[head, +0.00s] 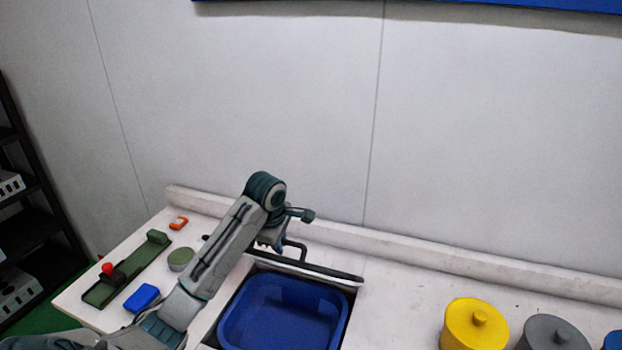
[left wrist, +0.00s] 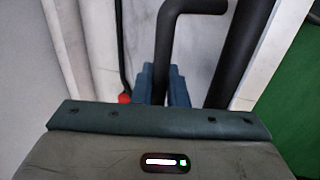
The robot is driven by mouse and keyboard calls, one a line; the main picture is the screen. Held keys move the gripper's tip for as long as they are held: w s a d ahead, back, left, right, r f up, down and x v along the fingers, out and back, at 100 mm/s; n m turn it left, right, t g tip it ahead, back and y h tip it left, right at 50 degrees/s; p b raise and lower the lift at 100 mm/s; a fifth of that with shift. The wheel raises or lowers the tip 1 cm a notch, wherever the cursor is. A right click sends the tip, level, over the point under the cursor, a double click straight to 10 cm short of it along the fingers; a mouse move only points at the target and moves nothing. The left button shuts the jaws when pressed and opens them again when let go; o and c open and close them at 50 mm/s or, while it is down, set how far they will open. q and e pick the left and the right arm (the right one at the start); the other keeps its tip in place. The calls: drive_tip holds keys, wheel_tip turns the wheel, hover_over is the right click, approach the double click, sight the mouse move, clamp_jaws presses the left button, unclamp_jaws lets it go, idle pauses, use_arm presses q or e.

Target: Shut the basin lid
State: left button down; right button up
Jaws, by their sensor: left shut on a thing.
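The blue basin (head: 262,312) is set into the white bench and stands open, with its inside showing. The lid (head: 330,272) shows as a dark narrow bar along the basin's back edge, raised off the opening; its exact angle is hard to tell. A dark bent handle (head: 303,250) sticks up from it. My left gripper (head: 276,240) is at this handle. In the left wrist view, the handle (left wrist: 161,45) runs down between the blue-green fingers (left wrist: 165,88), which are shut on it. The lid's dark edge (left wrist: 240,50) is beside it. My right gripper is not in view.
Yellow (head: 474,326) and grey (head: 551,335) lidded pots stand at right. A wall rises behind the bench.

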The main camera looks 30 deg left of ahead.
use_arm(q)
drive_tip(key=shift+s+d+f, duration=0.1)
drive_tip(key=shift+s+f, duration=0.2)
drive_tip(key=shift+s, duration=0.15)
drive_tip(key=shift+s+d+f, duration=0.2)
drive_tip(key=shift+s+f, duration=0.45)
drive_tip(key=shift+s, duration=0.2)
drive_tip(key=shift+s+d+f, duration=0.15)
drive_tip(key=shift+s+f, duration=0.45)
drive_tip(key=shift+s, duration=0.2)
drive_tip(key=shift+f, duration=0.1)
drive_tip(key=s+f, duration=0.3)
drive_tip(key=shift+d, duration=0.4)
